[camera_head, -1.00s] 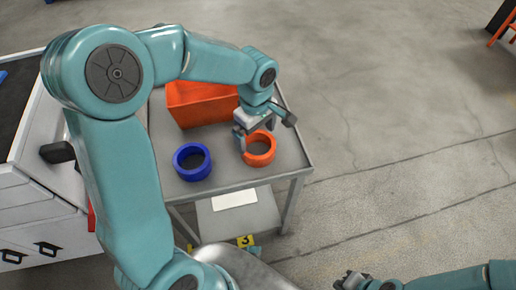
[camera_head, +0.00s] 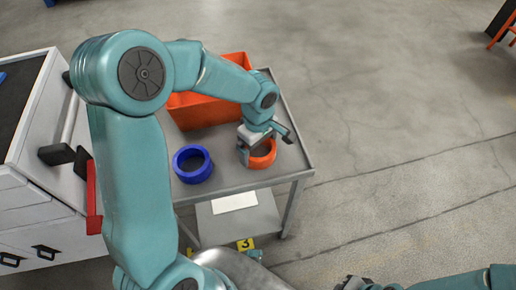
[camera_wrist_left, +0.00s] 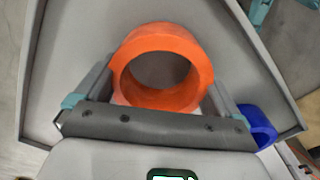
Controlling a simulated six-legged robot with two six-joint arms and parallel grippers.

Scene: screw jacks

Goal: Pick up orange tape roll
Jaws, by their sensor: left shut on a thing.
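The orange tape roll (camera_head: 264,157) lies near the right edge of the grey table. It also fills the upper middle of the left wrist view (camera_wrist_left: 162,98). My left gripper (camera_head: 257,155) is down at the roll, with one finger on each side of it, shut on it. In the left wrist view the left gripper's fingers (camera_wrist_left: 160,88) flank the roll. My right gripper (camera_head: 355,284) shows only in part at the bottom edge of the head view, and its jaws are not clear.
A blue tape roll (camera_head: 193,164) lies on the table (camera_head: 225,181), left of the orange one. An orange bin (camera_head: 195,113) stands behind, partly covered by my left arm. A white drawer cabinet (camera_head: 35,205) stands at the left. Open floor (camera_head: 410,130) is at the right.

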